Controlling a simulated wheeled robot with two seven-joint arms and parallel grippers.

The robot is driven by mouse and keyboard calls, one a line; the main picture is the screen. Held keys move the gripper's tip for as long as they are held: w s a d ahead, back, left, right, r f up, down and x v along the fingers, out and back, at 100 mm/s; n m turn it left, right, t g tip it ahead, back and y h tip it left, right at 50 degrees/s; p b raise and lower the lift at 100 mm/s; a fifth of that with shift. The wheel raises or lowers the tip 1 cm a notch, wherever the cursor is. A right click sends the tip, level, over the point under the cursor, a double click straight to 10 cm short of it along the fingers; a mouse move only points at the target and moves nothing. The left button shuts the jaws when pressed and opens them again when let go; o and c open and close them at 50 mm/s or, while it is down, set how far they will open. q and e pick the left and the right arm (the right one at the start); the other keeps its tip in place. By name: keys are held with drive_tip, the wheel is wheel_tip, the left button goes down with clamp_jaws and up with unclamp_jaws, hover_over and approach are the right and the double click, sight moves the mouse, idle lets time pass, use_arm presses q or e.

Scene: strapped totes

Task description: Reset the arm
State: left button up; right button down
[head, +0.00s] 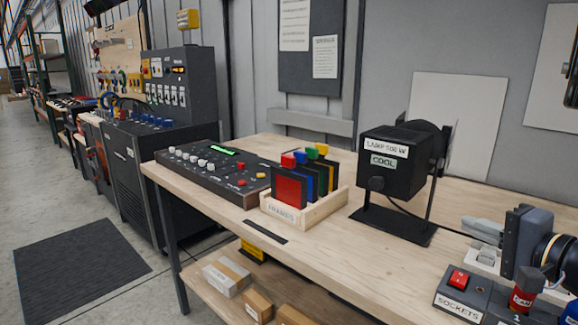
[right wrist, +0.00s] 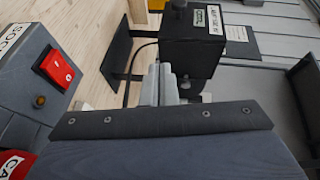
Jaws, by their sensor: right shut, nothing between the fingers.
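My right gripper (head: 474,226) is at the right of the head view, its pale grey fingers pointing left over the bench. In the right wrist view its fingers (right wrist: 160,78) are together and empty, beyond the dark palm. They point towards the black lamp (head: 392,162), which carries a "COOL" label, and appear apart from it. The lamp also shows in the right wrist view (right wrist: 190,45). My left gripper is not in view.
The grey sockets box (head: 459,307) with a red switch (head: 458,279) lies below my right gripper. A wooden filter rack (head: 310,212) and a black control desk (head: 205,178) stand further left. Bare bench top (head: 340,262) lies in front of the lamp.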

drive_tip(key=s+a+f+n+g+y, duration=0.1)
drive_tip(key=s+a+f+n+g, duration=0.45)
drive_tip(key=s+a+f, duration=0.45)
drive_tip(key=s+a+f+n+g+h, duration=0.35)
drive_tip(key=s+f+n, duration=0.25)
drive_tip(key=s+f, duration=0.55)
wheel_tip(320, 180, up, 14)
drive_tip(key=w+p, duration=0.1)
drive_tip(key=p, duration=1.5)
drive_tip(key=shift+w+a+g, duration=0.15)
drive_tip(key=shift+g, duration=0.15)
drive_tip(key=shift+y, duration=0.25)
drive_tip(key=shift+m, duration=0.25)
